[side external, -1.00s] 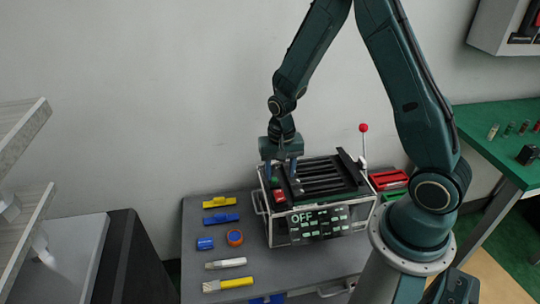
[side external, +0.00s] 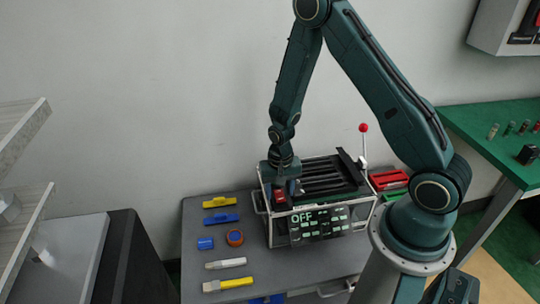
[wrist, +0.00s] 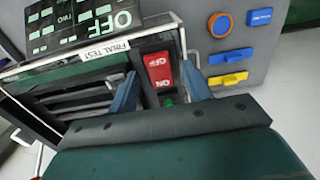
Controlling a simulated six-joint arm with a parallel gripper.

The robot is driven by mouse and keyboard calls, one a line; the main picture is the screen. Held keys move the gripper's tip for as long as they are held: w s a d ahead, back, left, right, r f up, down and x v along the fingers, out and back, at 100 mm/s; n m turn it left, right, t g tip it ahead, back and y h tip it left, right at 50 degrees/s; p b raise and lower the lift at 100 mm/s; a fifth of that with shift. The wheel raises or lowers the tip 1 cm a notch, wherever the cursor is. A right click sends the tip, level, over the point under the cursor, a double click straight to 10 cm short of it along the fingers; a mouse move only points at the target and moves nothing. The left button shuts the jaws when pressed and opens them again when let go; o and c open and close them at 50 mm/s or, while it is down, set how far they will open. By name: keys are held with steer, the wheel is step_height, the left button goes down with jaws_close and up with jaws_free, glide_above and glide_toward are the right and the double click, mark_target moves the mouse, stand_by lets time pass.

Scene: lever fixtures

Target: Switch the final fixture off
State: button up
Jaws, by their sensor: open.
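The fixture (side external: 318,178) is a metal-framed box with dark slats on top and a front panel (side external: 320,222) reading "OFF". In the wrist view, a label (wrist: 104,49) appears to read "FINAL TEST". Beside it is a red rocker switch (wrist: 158,70) marked OFF and ON, with a small green part (wrist: 168,99) at its near end. The switch also shows in the side view (side external: 280,196), at the fixture's left end. My gripper (wrist: 160,88) is open, its blue fingers on either side of the switch; contact cannot be told. In the side view my gripper (side external: 281,187) is low over that end.
A lever with a red ball (side external: 363,128) stands upright at the fixture's right. A red tray (side external: 388,179) is at the right.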

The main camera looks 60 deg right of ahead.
steer(key=c, duration=1)
steer(key=shift+s+a+f+t+h, duration=0.1)
steer(key=shift+s+a+t+h, duration=0.1)
steer(key=shift+t+h, duration=0.3)
steer(key=shift+s+a+t+h, duration=0.1)
steer(key=shift+s+t+h, duration=0.05)
steer(key=shift+t+h, duration=0.35)
steer(key=o, duration=1)
